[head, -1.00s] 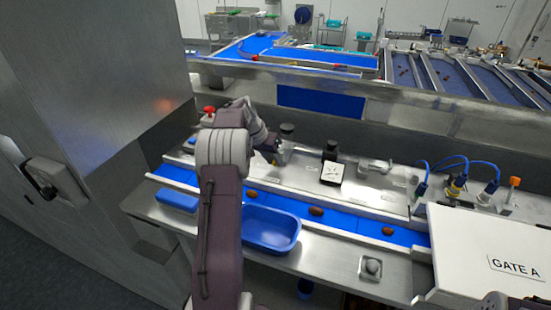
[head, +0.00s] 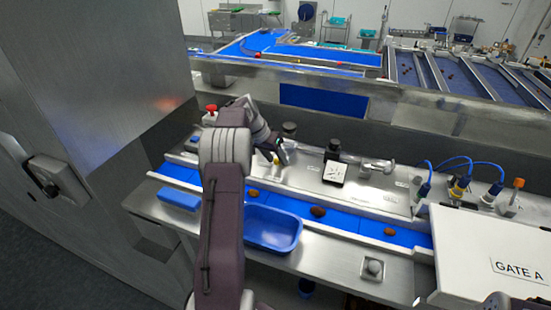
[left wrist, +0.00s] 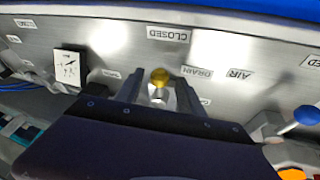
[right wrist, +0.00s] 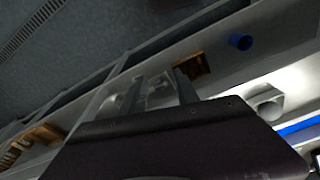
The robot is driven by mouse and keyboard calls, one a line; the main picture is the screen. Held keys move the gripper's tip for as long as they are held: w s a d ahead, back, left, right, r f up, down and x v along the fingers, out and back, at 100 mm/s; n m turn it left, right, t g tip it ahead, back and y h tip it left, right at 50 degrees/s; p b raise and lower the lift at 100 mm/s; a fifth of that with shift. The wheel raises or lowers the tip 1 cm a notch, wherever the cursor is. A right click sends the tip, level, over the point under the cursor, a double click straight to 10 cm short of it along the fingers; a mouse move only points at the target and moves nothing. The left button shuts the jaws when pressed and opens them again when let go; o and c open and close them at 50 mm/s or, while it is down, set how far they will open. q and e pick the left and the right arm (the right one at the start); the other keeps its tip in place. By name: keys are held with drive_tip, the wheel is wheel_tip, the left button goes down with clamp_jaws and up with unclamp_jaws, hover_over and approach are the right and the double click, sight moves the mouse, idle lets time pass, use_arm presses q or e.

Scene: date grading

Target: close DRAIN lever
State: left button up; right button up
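The DRAIN label (left wrist: 197,72) and a CLOSED label (left wrist: 168,35) are upside down on the steel panel in the left wrist view. A yellow-tipped lever (left wrist: 160,77) stands beside the DRAIN label. My left gripper (left wrist: 157,88) has its two fingers apart, one on each side of the yellow tip, with gaps showing. In the head view my left gripper (head: 280,153) is at the panel behind the belt and hides most of the lever. My right gripper (right wrist: 158,85) is open and empty, away from the panel, above a low shelf and the floor.
A card-faced black device (head: 334,169) and another handle (head: 378,165) stand right of my left gripper. A blue-knobbed lever (left wrist: 305,115) is nearby. The blue belt (head: 350,222) carries dates; a blue tray (head: 272,229) sits in front. A white GATE A cover (head: 480,250) is at right.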

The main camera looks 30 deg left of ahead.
use_arm(q)
drive_tip(key=b+v, duration=0.1)
drive_tip(key=v, duration=0.8)
